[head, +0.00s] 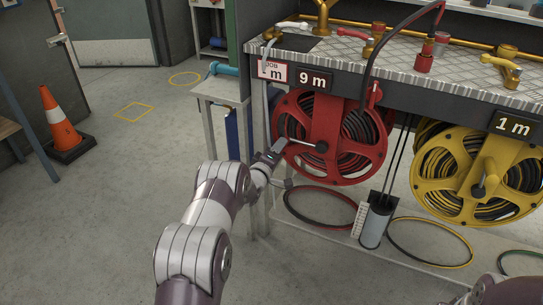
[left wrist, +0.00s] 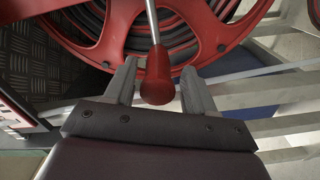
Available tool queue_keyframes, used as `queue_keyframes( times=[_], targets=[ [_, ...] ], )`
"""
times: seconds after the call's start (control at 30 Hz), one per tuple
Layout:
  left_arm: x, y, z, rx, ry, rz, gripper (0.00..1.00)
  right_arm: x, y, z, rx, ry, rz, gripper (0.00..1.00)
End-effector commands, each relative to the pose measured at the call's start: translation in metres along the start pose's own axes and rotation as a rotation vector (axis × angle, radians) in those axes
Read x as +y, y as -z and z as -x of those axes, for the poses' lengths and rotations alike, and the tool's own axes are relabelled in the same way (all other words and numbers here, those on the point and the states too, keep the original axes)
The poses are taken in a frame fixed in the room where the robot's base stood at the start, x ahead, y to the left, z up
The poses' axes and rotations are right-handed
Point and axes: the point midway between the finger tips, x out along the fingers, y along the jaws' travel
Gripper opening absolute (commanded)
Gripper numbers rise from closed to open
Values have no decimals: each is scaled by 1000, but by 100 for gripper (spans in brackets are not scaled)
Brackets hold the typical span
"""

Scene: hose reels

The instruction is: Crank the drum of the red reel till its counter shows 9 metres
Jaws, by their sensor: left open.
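The red reel (head: 297,110) hangs under the metal bench, with dark hose on its drum. The counter (head: 313,80) above it reads 9 m. A metal crank arm (head: 300,143) runs left from the hub of the drum. My left gripper (head: 275,150) is at the left edge of the red reel, by the crank's outer end. In the left wrist view, the crank's red handle (left wrist: 157,76) is between the two open fingers of my left gripper (left wrist: 156,88), with gaps on both sides. My right gripper is not in view.
A yellow reel (head: 422,172) with a 1 m counter (head: 514,125) hangs to the right. A grey cylinder (head: 374,228) and hose rings stand or lie on the lower shelf. A traffic cone (head: 60,124) stands at the left. The floor left of the bench is mostly clear.

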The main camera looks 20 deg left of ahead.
Motion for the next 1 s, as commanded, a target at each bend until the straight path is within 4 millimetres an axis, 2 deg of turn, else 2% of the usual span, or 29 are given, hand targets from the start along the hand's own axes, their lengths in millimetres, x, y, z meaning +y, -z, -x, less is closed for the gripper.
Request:
queue_keyframes(
  times=[0.03, 0.2, 0.4, 0.53, 1.0],
  targets=[
    [7, 4, 14, 0, 5, 1, 55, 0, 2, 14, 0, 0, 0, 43],
    [6, 3, 61, 2, 4, 2, 55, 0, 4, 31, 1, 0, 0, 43],
    [2, 2, 95, 1, 2, 0, 55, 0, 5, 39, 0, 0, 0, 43],
    [1, 1, 101, 1, 0, 0, 55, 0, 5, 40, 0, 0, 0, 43],
    [-2, 0, 101, -1, 9, -40, 55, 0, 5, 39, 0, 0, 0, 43]
  ],
)
